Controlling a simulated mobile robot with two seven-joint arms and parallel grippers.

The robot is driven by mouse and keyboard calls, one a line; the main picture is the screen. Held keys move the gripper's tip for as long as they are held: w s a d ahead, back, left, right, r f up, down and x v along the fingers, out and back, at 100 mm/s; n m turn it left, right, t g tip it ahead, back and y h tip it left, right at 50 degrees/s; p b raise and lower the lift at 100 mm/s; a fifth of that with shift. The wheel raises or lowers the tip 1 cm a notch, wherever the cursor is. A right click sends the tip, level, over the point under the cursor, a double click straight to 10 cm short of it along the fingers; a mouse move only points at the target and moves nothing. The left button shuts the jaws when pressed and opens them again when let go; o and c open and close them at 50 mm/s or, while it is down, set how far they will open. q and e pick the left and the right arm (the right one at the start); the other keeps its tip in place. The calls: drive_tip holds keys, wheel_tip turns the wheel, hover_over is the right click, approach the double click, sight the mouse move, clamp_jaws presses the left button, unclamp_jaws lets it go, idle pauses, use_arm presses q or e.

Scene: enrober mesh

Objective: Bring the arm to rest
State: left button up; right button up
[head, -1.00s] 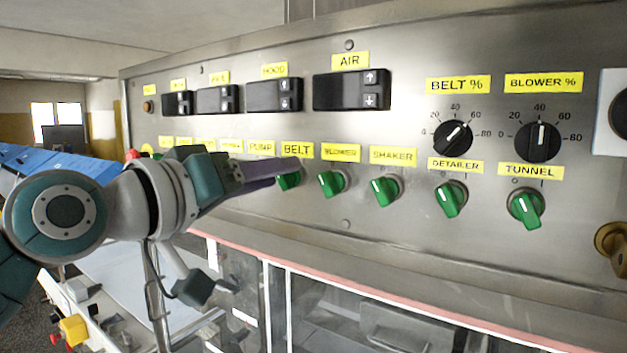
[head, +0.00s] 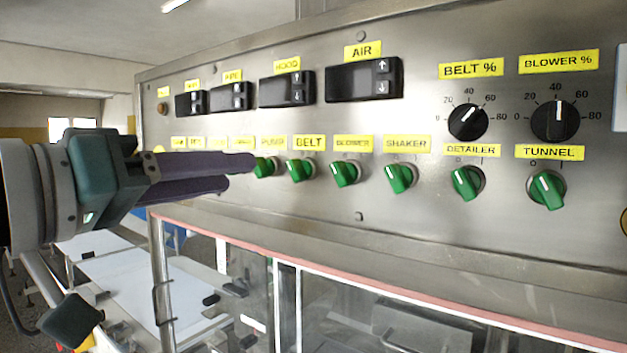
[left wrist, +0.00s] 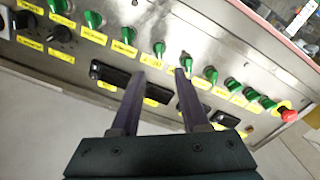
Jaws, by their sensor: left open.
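My left gripper (head: 238,174) comes in from the left in the head view, its two dark fingers pointing right along the front of the steel control panel (head: 430,215). It is open and empty. In the left wrist view its fingers (left wrist: 162,72) stand apart, with the panel's green knobs and displays beyond them. In the head view the fingertips appear close to the green knob under the PUMP label (head: 265,167); I cannot tell whether they touch it. The BELT knob (head: 300,169) is to the right of the fingertips. My right gripper is not in view.
Several more green knobs, such as the SHAKER knob (head: 400,178), and two black dials (head: 468,122) stick out of the panel. A red mushroom button (left wrist: 287,115) is at the panel's end. Clear guard windows (head: 350,310) and a white conveyor (head: 140,290) lie below.

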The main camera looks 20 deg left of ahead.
use_arm(q)
drive_tip(key=s+d+f+m+g+y, duration=0.2)
drive_tip(key=s+f+g, duration=0.25)
drive_tip(key=f, duration=0.65)
drive_tip(key=s+f+m+g+y, duration=0.3)
drive_tip(key=s+f+g, duration=0.5)
drive_tip(key=s+f, duration=0.85)
wheel_tip(320, 180, up, 17)
drive_tip(key=s+a+y+p, duration=0.1)
drive_tip(key=s+p, duration=0.1)
drive_tip(key=p, duration=1.4)
drive_tip(key=shift+s+a+r+n+g, duration=0.15)
drive_tip(key=shift+s+n+g, duration=0.2)
drive_tip(key=shift+n+g, duration=0.1)
